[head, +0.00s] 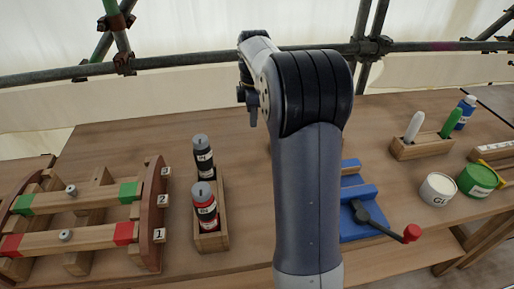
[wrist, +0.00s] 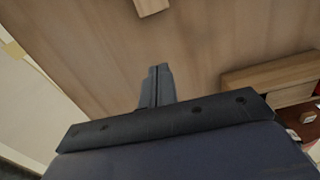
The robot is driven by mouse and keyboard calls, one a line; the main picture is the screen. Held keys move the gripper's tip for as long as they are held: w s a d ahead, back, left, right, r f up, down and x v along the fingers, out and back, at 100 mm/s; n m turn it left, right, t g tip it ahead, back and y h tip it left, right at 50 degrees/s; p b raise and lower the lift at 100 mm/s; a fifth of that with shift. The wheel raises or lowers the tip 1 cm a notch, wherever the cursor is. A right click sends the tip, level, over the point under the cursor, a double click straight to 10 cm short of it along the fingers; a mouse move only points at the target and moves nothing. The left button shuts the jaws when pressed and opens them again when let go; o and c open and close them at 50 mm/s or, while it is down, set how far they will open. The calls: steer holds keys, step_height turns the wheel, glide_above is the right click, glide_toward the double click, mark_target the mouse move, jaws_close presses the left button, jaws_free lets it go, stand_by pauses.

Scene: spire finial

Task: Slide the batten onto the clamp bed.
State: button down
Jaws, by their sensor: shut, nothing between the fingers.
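Two wooden battens rest in a rack (head: 154,215) at the left of the head view. The upper batten (head: 75,198) has green ends, and the lower batten (head: 70,241) has red ends; each has a small grey knob on top. The blue clamp bed (head: 357,225) with a red-knobbed lever (head: 411,233) stands right of centre, partly hidden behind my arm. My gripper (wrist: 158,70) is shut and empty in the wrist view, above bare wooden bench top.
A wooden tray (head: 212,242) holds a black-labelled and a red bottle between rack and arm. At the right stand a marker block (head: 420,148), a blue bottle (head: 464,112), a white tin (head: 438,189) and a green tin (head: 477,180). Scaffold tubes (head: 200,60) run behind the bench.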

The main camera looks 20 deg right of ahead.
mark_target(252, 152)
steer(key=f, duration=0.3)
steer(key=f+b, duration=0.1)
steer(key=f, duration=0.6)
steer(key=shift+a+f, duration=0.25)
steer(key=shift+f, duration=0.05)
steer(key=d, duration=0.2)
steer(key=shift+s+d+r, duration=0.3)
steer(key=shift+s+d, duration=0.25)
steer(key=shift+d, duration=0.4)
steer(key=shift+s+d+r, duration=0.1)
steer(key=shift+s+d, duration=0.05)
steer(key=shift+d, duration=0.25)
steer(key=d+p, duration=0.1)
steer(key=s+d, duration=0.1)
steer(key=d, duration=0.1)
steer(key=shift+d+p, duration=0.1)
steer(key=shift+p, duration=0.3)
